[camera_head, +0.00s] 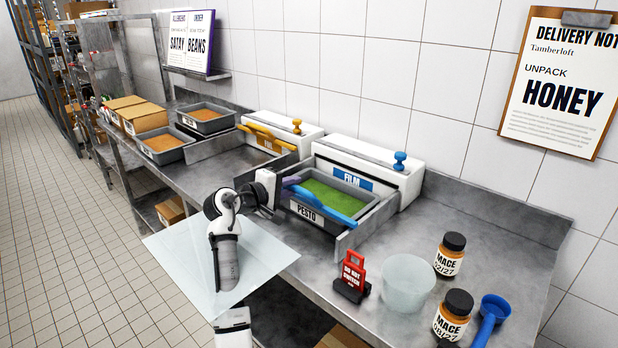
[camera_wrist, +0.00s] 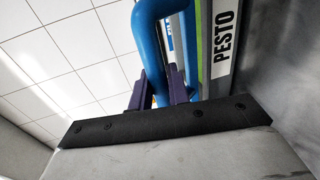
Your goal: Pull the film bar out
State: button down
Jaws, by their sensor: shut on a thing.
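The film bar (camera_head: 332,206) is a blue bar with bent ends, slanting across the front of the white film dispenser labelled FILM (camera_head: 350,180). It lies above a grey tray labelled PESTO (camera_head: 309,214) with a green filling. In the wrist view the blue bar (camera_wrist: 150,50) runs down between the purple fingers. My gripper (camera_head: 291,184) is shut on the bar near its left end. Its purple fingers also show in the wrist view (camera_wrist: 160,90). The head view shows no film stretched over the tray, though my gripper hides its left part.
A second dispenser with a yellow bar (camera_head: 265,137) stands to the left. On the right are a red sign (camera_head: 353,275), a clear tub (camera_head: 407,283), two MACE jars (camera_head: 450,255) and a blue scoop (camera_head: 491,315). Metal dividers flank the pesto tray.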

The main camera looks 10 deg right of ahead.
jog(key=s+a, duration=0.1)
jog(key=a, duration=0.1)
jog(key=s+a, duration=0.2)
jog(key=shift+f, duration=0.15)
jog(key=c, duration=1.7)
grip_release()
jog(key=shift+a, duration=0.1)
jog(key=o, duration=0.3)
jog(key=shift+s+a, duration=0.1)
jog(key=shift+s, duration=0.05)
